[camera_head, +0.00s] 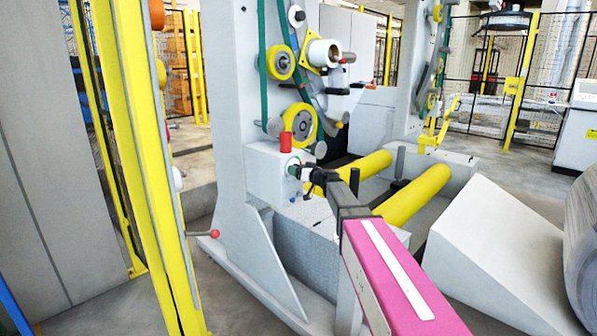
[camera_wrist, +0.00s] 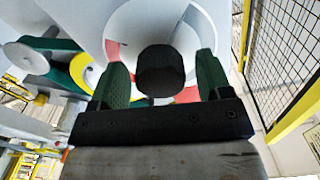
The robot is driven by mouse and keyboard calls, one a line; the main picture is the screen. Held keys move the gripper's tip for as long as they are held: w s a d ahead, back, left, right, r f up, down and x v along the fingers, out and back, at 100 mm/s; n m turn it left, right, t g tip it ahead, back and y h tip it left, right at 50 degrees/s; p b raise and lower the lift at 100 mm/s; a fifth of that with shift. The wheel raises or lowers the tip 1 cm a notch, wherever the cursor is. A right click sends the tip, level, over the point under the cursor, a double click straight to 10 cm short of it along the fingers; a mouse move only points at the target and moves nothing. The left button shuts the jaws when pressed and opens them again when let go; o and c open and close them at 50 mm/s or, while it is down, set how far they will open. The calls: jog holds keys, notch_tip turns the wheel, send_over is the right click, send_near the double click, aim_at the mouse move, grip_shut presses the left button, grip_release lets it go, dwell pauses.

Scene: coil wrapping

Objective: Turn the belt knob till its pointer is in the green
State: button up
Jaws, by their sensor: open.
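The belt knob (camera_wrist: 160,72) is a black round knob in the middle of the wrist view. Behind it is a pale round dial (camera_wrist: 139,29) with red parts showing at its left and lower right. My gripper (camera_wrist: 161,74) is open, with one green finger on each side of the knob and a visible gap on both sides. The pointer and any green zone of the dial cannot be made out. In the head view my gripper (camera_head: 295,171) is at the face of the white control box (camera_head: 263,172), and it hides the knob there.
A red cylinder (camera_head: 286,143) stands on top of the control box. Yellow rollers and a green belt (camera_head: 263,60) are above it on the grey machine frame. Yellow bars (camera_head: 415,195) lie beyond my arm. A mesh fence (camera_wrist: 285,55) shows at right in the wrist view.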

jog(key=c, duration=0.9)
